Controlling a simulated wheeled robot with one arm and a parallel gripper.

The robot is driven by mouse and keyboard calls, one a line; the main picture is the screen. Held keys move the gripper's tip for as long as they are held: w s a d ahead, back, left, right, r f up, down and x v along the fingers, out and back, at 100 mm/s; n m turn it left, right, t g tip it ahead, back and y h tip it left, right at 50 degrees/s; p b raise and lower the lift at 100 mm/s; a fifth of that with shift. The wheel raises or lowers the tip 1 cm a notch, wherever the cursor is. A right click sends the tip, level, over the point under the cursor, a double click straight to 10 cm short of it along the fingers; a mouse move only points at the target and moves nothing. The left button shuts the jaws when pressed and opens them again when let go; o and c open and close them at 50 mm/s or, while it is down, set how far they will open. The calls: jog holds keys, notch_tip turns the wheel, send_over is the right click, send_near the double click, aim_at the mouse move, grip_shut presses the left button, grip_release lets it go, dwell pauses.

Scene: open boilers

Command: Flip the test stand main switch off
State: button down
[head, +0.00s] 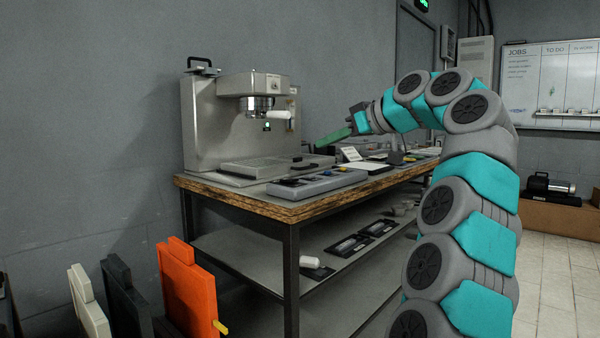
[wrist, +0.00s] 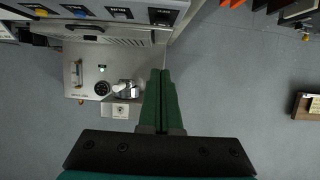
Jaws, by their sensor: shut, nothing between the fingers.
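The test stand is a long grey panel (head: 318,183) on the bench's front edge, in front of the coffee machine. The labels are too small to read surely, so I cannot tell which one is the main switch. My gripper (head: 319,143) has green fingers, shut and empty, above the bench and apart from the panel. Its fingers also show in the wrist view (wrist: 161,74).
The steel coffee machine (head: 215,120) stands behind the panel, with a small green light lit. It also shows in the wrist view (wrist: 112,88). The wooden bench edge (head: 235,201) is below. Orange (head: 188,285), black and white upright panels stand front left.

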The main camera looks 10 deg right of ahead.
dwell(0.3)
send_over(299, 185)
notch_tip(299, 185, down, 4)
jog(key=shift+s+a+r, duration=0.1)
jog(key=shift+a+r, duration=0.05)
jog(key=shift+r, duration=0.05)
jog(key=shift+a+f+b, duration=0.1)
jog(key=shift+f+b, duration=0.5)
jog(key=shift+f, duration=0.35)
jog(key=shift+s+f+b, duration=0.1)
jog(key=shift+f+b, duration=0.45)
jog(key=shift+f, duration=0.55)
jog(key=shift+d, duration=0.2)
